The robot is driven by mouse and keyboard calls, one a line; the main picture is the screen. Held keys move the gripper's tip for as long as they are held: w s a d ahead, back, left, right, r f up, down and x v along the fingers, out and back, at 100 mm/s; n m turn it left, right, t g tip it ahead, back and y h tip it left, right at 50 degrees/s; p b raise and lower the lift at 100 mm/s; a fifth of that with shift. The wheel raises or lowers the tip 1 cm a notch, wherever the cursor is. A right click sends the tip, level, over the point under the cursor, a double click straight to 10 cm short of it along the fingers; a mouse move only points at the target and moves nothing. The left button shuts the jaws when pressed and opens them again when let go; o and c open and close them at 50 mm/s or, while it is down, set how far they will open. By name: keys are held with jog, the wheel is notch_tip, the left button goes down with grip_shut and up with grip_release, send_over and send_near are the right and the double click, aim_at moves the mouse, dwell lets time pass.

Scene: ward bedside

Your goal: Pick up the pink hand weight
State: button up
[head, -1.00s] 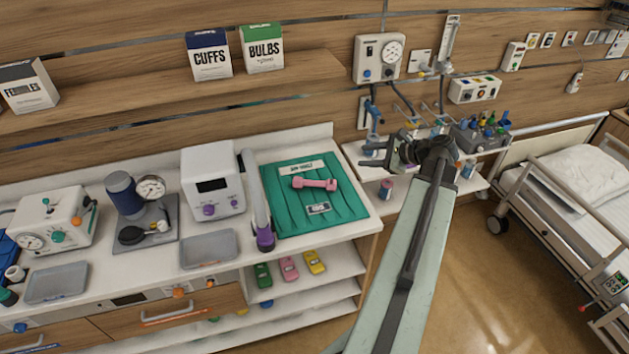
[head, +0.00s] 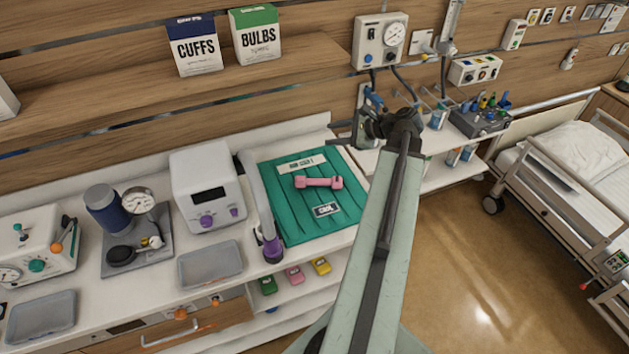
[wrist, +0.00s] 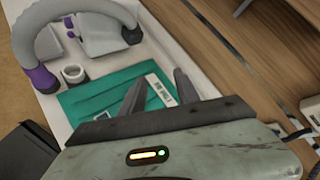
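The pink hand weight (head: 318,182) lies on a green mat (head: 285,222) on the white counter, between a white label above it and a small dark-edged label below it. My gripper (head: 357,128) is raised beyond and to the right of the weight, apart from it, near the wall. In the wrist view my gripper (wrist: 158,92) shows two dark fingers spread apart with nothing seen between them. The green mat (wrist: 82,100) is below and left of the fingers there. The weight does not show in the wrist view and may be hidden behind a finger.
A grey curved tube with a purple end (head: 262,215) stands left of the mat. A white monitor (head: 208,188) and grey tray (head: 210,264) are further left. A shelf with boxes (head: 256,35) overhangs behind. A bed (head: 570,160) is at right.

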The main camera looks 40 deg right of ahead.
notch_tip(320, 180, down, 3)
jog(key=s+b, duration=0.2)
jog(key=b, duration=1.8)
send_near(320, 182)
jog(key=shift+x, duration=0.85)
jog(key=shift+a+r, duration=0.15)
jog(key=shift+b+x, duration=0.7)
jog(key=shift+x, duration=0.35)
jog(key=shift+w, duration=0.3)
jog(key=b+x, duration=0.1)
jog(key=x, duration=0.1)
jog(key=b+x, duration=0.2)
jog(key=x, duration=0.1)
jog(key=shift+s+f, duration=0.1)
jog(key=shift+f, duration=0.35)
jog(key=shift+r, duration=0.15)
grip_shut()
